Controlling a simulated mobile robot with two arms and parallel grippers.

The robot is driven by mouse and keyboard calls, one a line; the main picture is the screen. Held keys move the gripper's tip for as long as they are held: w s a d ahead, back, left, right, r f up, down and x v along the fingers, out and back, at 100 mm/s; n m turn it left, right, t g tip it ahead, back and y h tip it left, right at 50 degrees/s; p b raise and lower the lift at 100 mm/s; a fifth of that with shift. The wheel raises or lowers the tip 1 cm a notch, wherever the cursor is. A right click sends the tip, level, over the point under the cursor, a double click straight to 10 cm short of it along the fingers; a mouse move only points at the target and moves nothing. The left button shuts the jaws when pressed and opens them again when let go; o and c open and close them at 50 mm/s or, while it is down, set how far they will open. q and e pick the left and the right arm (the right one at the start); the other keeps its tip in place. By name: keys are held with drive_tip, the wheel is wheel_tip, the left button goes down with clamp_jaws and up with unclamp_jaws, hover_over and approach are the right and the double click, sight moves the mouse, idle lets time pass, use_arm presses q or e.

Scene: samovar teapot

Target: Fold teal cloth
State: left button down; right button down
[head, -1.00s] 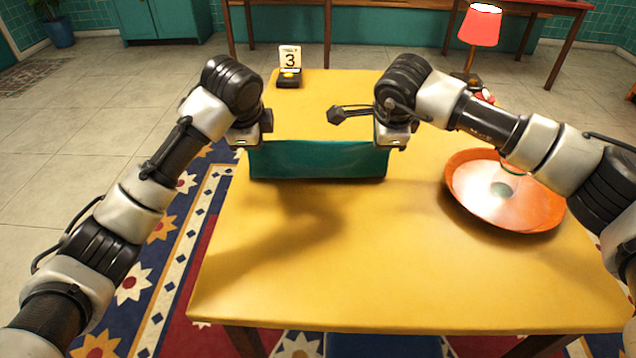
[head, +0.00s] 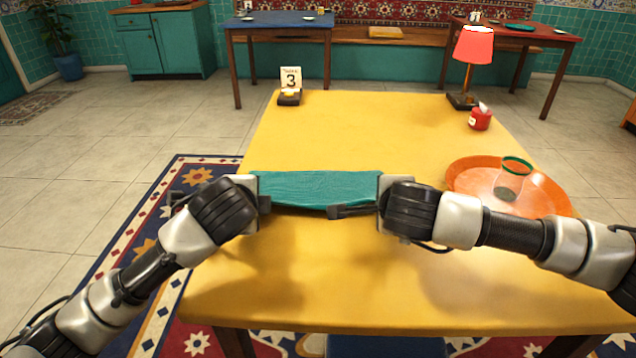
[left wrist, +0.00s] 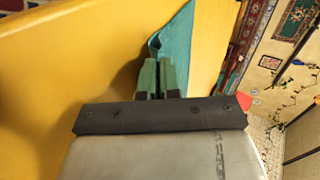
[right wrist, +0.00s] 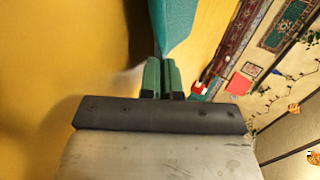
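The teal cloth (head: 315,187) spans between my two grippers over the near-middle of the yellow table (head: 340,125). Its near edge sags between them; whether it touches the table cannot be told. My left gripper (head: 262,196) is at its left end. In the left wrist view its fingers (left wrist: 158,65) are close together with the cloth (left wrist: 174,45) at their tips. My right gripper (head: 380,197) is at the right end. In the right wrist view its fingers (right wrist: 162,65) are close together on the cloth (right wrist: 174,25). Both grippers hide the cloth's ends in the head view.
An orange tray (head: 465,180) holding a green-rimmed glass (head: 512,180) stands to the right, close to my right arm. The table is clear beyond the cloth and in front.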

use_arm(q)
drive_tip(key=c, duration=1)
unclamp_jaws()
use_arm(e)
drive_tip(key=c, duration=1)
unclamp_jaws()
use_arm(q)
drive_tip(key=shift+r, duration=0.1)
use_arm(e)
drive_tip(key=shift+r, duration=0.1)
